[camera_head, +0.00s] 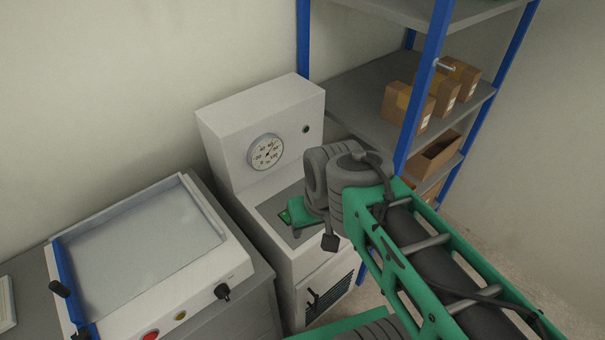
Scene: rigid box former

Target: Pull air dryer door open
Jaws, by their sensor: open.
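The air dryer is a white cabinet (235,150) with a round dial gauge (266,152) and a small dark button on its raised back part. Its lower front holds a white door (338,288) with dark vent slats and a black handle (313,300). The door looks shut, though its right part lies behind my arm. My green and grey arm reaches in from the lower right, with a bulky grey joint over the dryer's top. My gripper's fingers cannot be made out; no contact with the handle shows.
A white machine (140,250) with a blue-edged tray, knobs and a red button stands on a grey cabinet to the left. A blue-post shelf rack (425,80) with cardboard boxes (408,106) stands at the right, behind my arm. Some bare floor shows at the right.

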